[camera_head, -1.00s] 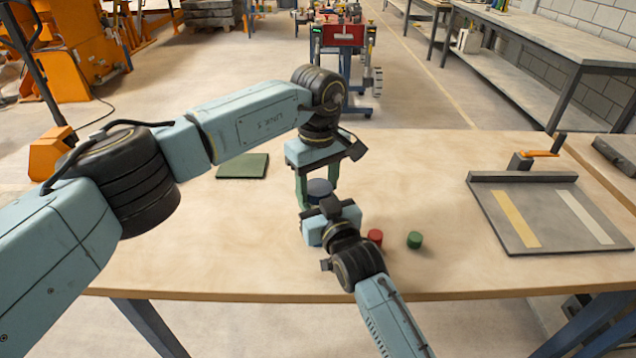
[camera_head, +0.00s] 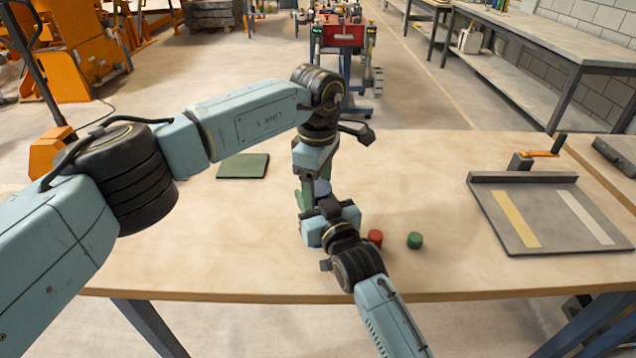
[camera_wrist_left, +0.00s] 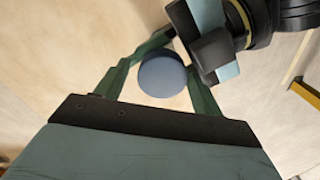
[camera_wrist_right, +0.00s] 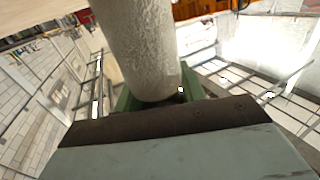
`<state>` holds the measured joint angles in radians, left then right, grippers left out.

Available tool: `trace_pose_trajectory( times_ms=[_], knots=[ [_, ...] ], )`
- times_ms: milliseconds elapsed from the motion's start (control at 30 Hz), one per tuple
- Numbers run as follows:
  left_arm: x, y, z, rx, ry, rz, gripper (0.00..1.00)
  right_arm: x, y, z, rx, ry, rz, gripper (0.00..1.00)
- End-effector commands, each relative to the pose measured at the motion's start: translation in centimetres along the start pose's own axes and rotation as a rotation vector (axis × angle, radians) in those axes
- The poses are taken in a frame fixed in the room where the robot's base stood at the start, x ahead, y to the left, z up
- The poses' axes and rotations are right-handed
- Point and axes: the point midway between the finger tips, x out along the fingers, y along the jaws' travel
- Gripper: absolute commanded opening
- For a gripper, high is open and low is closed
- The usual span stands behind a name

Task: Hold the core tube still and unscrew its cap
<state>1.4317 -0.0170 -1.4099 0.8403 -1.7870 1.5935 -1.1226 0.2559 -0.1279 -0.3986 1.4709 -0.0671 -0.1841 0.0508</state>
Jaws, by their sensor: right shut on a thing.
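The core tube (camera_wrist_right: 142,50) is a pale, whitish cylinder in the right wrist view. My right gripper (camera_wrist_right: 155,88) is shut on it. In the head view my right gripper (camera_head: 328,212) hides most of the tube. The blue round cap (camera_wrist_left: 162,76) shows from above in the left wrist view; a bit of it shows in the head view (camera_head: 322,187). My left gripper (camera_wrist_left: 160,72) points down over the cap, with one finger on each side and a gap visible, so it is open. In the head view my left gripper (camera_head: 313,190) is just above my right one.
A red cylinder (camera_head: 375,238) and a green cylinder (camera_head: 414,240) stand right of my right gripper. A dark green mat (camera_head: 243,166) lies at the left. A grey tray (camera_head: 510,240) with yellow and white strips and an orange-handled lever (camera_head: 541,154) is at the right.

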Motion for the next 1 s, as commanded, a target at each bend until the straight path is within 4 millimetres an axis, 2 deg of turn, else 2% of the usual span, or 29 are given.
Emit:
trace_pose_trajectory(
  times_ms=[233,500,633,1000],
  knots=[
    [-0.4,-0.2,0.2,0.005,-0.003,-0.012,0.75,0.0,0.5,0.1,-0.001,-0.004,0.007,0.0],
    [-3.9,-0.2,0.2,0.006,-0.003,-0.008,0.75,0.0,0.4,0.3,-0.002,-0.008,0.007,0.0],
    [-4.7,-0.1,0.2,0.014,-0.003,-0.007,0.72,0.0,0.3,0.2,-0.001,-0.007,0.005,0.0],
    [-7.6,0.1,0.2,0.339,-0.004,-0.005,0.72,0.0,0.2,0.2,0.001,-0.006,0.003,0.0]
  ],
)
